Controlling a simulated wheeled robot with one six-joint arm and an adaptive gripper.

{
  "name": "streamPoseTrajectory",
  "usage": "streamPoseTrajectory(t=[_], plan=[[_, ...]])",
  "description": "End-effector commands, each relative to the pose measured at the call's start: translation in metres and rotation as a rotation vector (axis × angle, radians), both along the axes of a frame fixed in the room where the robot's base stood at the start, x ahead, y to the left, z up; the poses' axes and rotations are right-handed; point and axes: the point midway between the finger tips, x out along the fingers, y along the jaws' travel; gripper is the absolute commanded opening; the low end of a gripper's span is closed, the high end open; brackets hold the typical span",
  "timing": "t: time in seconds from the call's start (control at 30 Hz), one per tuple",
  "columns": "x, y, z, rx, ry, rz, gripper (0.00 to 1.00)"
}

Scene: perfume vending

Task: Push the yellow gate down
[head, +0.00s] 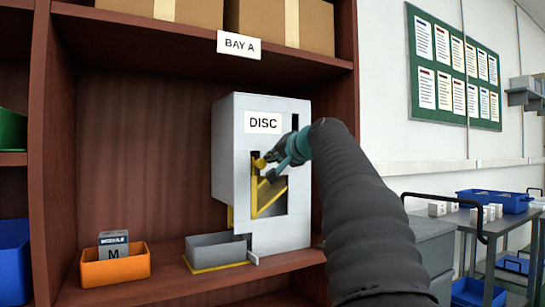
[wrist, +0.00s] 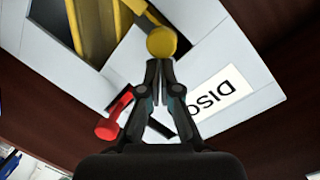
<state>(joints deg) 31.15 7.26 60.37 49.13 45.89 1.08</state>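The grey dispenser (head: 232,150) labelled DISC stands on the shelf. The yellow gate (head: 266,193) shows as a slanted piece inside its front opening, and in the wrist view it shows at upper left (wrist: 122,22). A round yellow knob (head: 260,163) sits at the upper part of the opening. In the wrist view the knob (wrist: 161,41) is right at my fingertips. My gripper (head: 267,158) is in front of the opening, its fingers (wrist: 160,66) drawn together with nothing seen between them. I cannot tell whether they touch the knob.
A red handle-like part (wrist: 113,116) is left of my fingers in the wrist view. A grey tray (head: 216,248) sits below the dispenser. An orange bin (head: 115,268) holding a box marked M (head: 113,245) is left of it. Wooden shelf walls (head: 50,150) enclose the bay.

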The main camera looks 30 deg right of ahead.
Motion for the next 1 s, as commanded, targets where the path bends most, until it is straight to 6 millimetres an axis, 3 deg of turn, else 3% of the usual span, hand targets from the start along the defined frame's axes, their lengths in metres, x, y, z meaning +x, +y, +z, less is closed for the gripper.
streamPoseTrajectory(t=[0.03, 0.1, 0.33, 0.8, 1.0], plan=[[0.0, 0.0, -0.016, 0.001, 0.002, 0.001, 0.0], [0.0, 0.0, -0.028, 0.001, 0.002, 0.001, 0.0], [0.0, 0.0, -0.058, 0.0, 0.001, 0.001, 0.0], [0.002, 0.002, -0.061, 0.002, 0.008, 0.006, 0.0], [0.001, -0.008, -0.045, 0.002, 0.005, 0.006, 0.0]])
